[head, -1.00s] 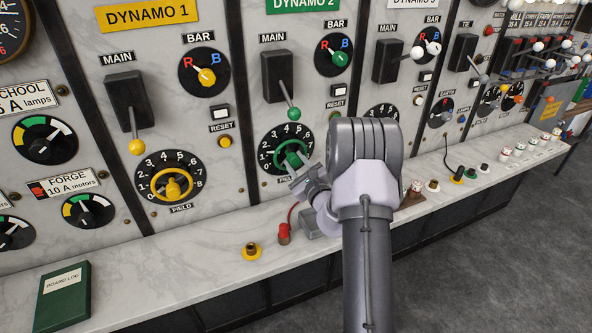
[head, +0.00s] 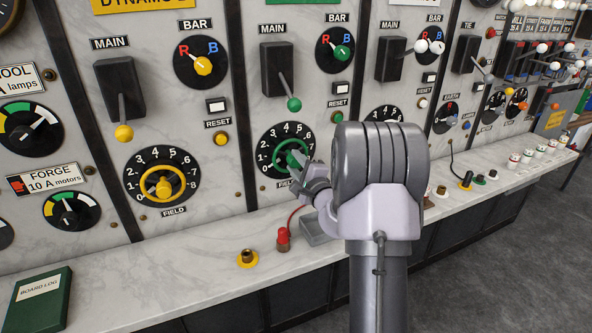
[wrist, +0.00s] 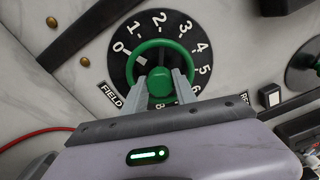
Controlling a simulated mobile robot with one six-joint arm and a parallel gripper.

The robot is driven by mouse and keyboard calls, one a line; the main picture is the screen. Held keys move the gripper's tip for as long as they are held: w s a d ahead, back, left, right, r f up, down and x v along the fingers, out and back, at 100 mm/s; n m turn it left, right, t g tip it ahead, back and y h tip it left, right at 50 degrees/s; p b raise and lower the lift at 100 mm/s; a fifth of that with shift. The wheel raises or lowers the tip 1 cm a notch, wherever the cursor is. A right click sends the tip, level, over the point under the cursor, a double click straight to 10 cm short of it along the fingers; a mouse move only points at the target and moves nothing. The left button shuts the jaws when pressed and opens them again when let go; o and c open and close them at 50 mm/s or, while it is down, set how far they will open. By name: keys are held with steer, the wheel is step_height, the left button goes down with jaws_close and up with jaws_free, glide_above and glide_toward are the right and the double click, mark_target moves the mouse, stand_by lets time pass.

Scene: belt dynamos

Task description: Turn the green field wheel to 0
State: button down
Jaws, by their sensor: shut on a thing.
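The green field wheel (head: 278,138) is a ring with a central hub on a black dial numbered from 0, below the second panel's main lever. It also shows in the wrist view (wrist: 160,45), with its green hub (wrist: 160,86) between my fingers. My gripper (wrist: 163,80) is shut on the hub, one finger on each side. In the head view my gripper (head: 297,168) reaches the wheel from the lower right. A white mark on the wheel's face lies toward the 0 in the wrist view.
A yellow field wheel (head: 162,184) is on the panel to the left. The green-knobbed main lever (head: 294,103) hangs above the green wheel. A red plug (head: 283,236) with a cord and a yellow-based socket (head: 247,259) stand on the marble ledge (head: 190,262) below.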

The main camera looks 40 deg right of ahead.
steer(key=shift+n, duration=0.3)
stand_by(0.4)
steer(key=c, duration=1)
jaws_free()
steer(key=v, duration=1.7)
steer(key=shift+s+p, duration=0.15)
steer(key=shift+p, duration=0.2)
steer(key=shift+a+r, duration=0.1)
steer(key=shift+a, duration=0.1)
